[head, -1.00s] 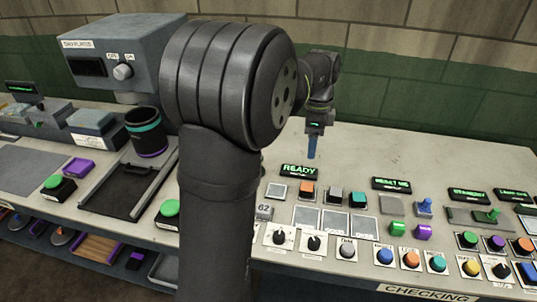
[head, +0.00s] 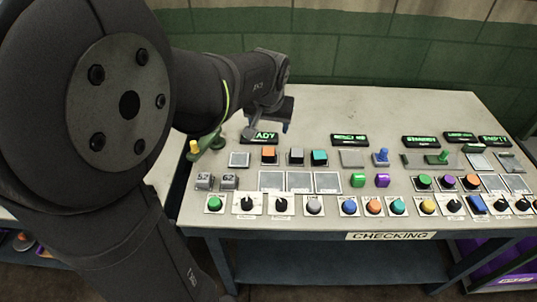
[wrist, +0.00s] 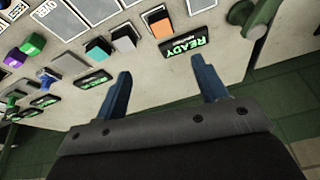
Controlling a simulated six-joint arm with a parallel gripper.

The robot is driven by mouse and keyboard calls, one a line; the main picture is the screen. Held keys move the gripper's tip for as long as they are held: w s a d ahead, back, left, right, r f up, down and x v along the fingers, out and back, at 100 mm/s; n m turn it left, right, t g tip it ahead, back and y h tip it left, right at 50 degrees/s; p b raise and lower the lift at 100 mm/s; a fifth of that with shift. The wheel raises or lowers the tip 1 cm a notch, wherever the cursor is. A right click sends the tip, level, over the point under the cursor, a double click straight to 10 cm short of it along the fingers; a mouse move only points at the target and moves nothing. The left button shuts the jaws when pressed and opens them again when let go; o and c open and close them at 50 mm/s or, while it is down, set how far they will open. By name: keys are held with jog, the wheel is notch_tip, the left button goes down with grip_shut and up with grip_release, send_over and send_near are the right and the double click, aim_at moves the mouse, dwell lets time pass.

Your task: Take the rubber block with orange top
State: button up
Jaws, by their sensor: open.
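The rubber block with the orange top (head: 269,155) stands on the checking table, at the left end of a short row of blocks. Beside it to the right are a grey-topped block (head: 296,156) and a teal-topped block (head: 320,157). In the wrist view the orange-topped block (wrist: 158,21) shows beyond the fingers, between their directions and apart from them. My gripper (wrist: 160,85) is open, with two blue fingers and nothing between them. In the head view my gripper (head: 284,127) hangs behind the block row, with its fingers partly hidden.
A READY display (head: 262,138) stands just behind the orange-topped block. A yellow-knobbed green lever (head: 205,145) is to the left. Buttons and dials line the table's front. The table's back area (head: 350,105) is bare.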

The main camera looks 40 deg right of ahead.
jog(key=n, duration=0.1)
send_over(268, 152)
jog(key=s+a, duration=0.1)
jog(key=s, duration=0.1)
notch_tip(268, 152, down, 11)
jog(key=shift+f, duration=0.15)
jog(key=shift+a+x, duration=0.1)
jog(key=shift+x, duration=1.25)
jog(key=shift+a+x, duration=0.15)
jog(key=shift+x, duration=1.15)
jog(key=shift+w, duration=0.15)
jog(key=c, duration=1.1)
